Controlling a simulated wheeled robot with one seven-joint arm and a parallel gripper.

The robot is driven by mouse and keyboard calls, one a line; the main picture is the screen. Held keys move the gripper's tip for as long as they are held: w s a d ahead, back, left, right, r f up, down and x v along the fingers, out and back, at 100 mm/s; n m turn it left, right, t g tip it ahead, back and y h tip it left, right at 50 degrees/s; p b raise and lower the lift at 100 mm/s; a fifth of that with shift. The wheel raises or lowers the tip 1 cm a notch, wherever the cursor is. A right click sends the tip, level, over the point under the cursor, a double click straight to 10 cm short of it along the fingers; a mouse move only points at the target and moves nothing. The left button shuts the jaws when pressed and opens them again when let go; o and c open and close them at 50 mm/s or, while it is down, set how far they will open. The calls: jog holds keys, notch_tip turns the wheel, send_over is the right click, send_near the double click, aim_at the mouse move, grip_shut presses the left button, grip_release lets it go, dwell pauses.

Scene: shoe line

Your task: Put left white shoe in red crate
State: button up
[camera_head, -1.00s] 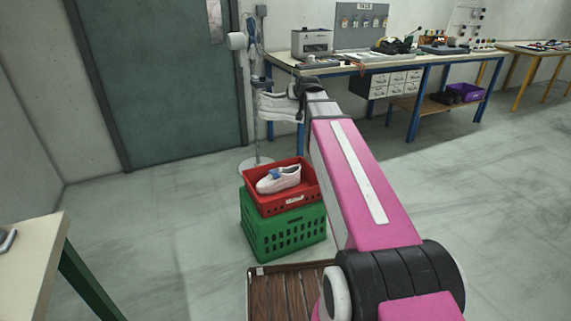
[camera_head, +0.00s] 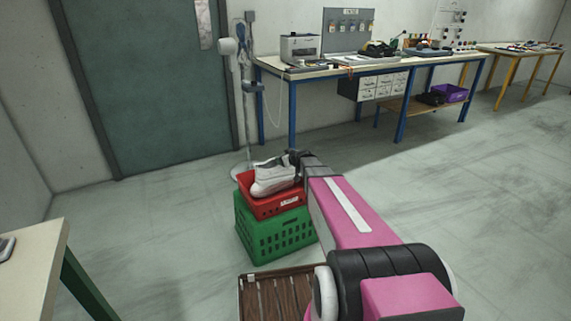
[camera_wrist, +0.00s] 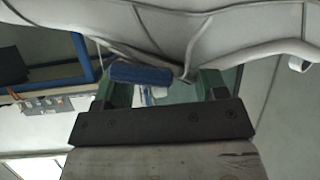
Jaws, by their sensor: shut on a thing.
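My gripper (camera_head: 295,158) is shut on a white shoe (camera_head: 270,181). In the head view the shoe is low over the red crate (camera_head: 262,210), tilted with one end down toward the crate's left side. I cannot tell whether it touches the crate or its contents. The other white shoe, with a blue patch, seen in the crate earlier, is now hidden behind the held one.
The red crate stands on a green crate (camera_head: 270,242). A wooden slatted surface (camera_head: 268,296) lies in front. A stand (camera_head: 243,120) is behind the crates, by the door. A workbench (camera_head: 365,68) is behind. The floor to the right is open.

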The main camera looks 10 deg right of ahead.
jog(key=f, duration=0.2)
jog(key=shift+d+f, duration=0.2)
jog(key=shift+f, duration=7.05)
jog(key=o, duration=1.6)
jog(key=shift+o, duration=0.2)
jog(key=shift+s, duration=0.15)
jog(key=v, duration=1)
jog(key=shift+s+d, duration=0.2)
